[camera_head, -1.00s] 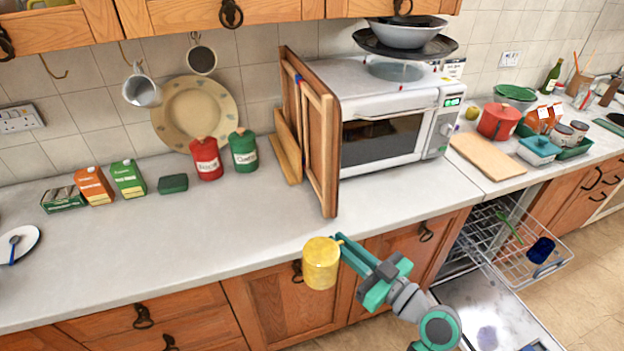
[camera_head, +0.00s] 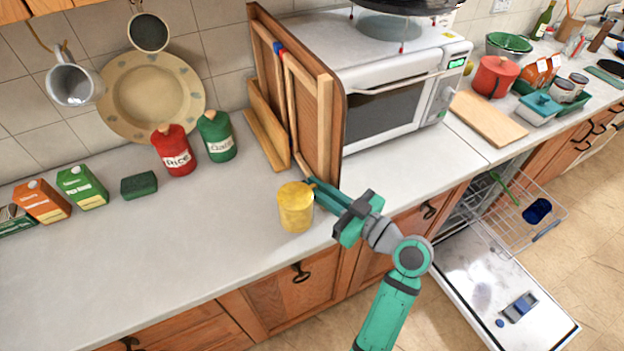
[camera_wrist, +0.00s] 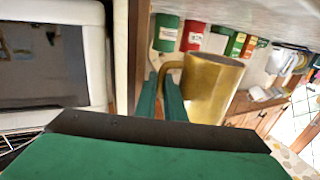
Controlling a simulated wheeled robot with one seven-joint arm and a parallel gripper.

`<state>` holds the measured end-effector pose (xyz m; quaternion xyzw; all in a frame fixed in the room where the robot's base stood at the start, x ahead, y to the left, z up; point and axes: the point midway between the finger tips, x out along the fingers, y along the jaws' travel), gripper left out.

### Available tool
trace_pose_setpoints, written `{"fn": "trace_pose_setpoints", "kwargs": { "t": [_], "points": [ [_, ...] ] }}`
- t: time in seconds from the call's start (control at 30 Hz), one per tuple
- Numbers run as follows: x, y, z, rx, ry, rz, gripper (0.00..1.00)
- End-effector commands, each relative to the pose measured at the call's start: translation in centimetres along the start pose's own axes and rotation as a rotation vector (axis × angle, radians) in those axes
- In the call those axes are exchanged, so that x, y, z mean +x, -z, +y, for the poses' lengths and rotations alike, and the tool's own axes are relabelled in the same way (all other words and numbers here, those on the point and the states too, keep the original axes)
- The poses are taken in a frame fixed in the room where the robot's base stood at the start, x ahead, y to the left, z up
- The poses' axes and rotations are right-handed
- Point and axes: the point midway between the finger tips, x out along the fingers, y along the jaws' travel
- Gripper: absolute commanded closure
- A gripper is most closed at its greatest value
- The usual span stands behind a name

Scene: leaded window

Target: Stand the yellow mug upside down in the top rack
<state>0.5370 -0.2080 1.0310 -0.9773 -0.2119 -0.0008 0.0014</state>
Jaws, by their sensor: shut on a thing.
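The yellow mug (camera_head: 296,207) is held at the counter's front edge in the head view. My gripper (camera_head: 312,186) is shut on its handle, at the mug's right side. In the wrist view the mug (camera_wrist: 212,85) shows with its handle between the fingers of my gripper (camera_wrist: 171,90). The top rack (camera_head: 515,205) is pulled out of the open dishwasher at the right. A dark blue mug (camera_head: 537,211) and a green utensil (camera_head: 503,187) are in the rack. Part of the rack is hidden under the counter.
A wooden tray (camera_head: 325,105) stands upright beside the microwave (camera_head: 395,95), behind the mug. The dishwasher door (camera_head: 490,290) lies open below the rack, with a blue-grey object (camera_head: 520,306) on it.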

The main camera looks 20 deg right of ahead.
Motion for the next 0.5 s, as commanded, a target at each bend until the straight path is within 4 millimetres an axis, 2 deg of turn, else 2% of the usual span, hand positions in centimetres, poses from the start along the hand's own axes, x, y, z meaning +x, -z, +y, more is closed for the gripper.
{"fn": "trace_pose_setpoints", "kwargs": {
  "t": [0.23,0.5],
  "points": [
    [0.0,-0.6,0.0,0.001,0.001,0.000,1.00],
    [0.0,-3.0,0.0,0.003,0.000,0.001,1.00]
  ]
}}
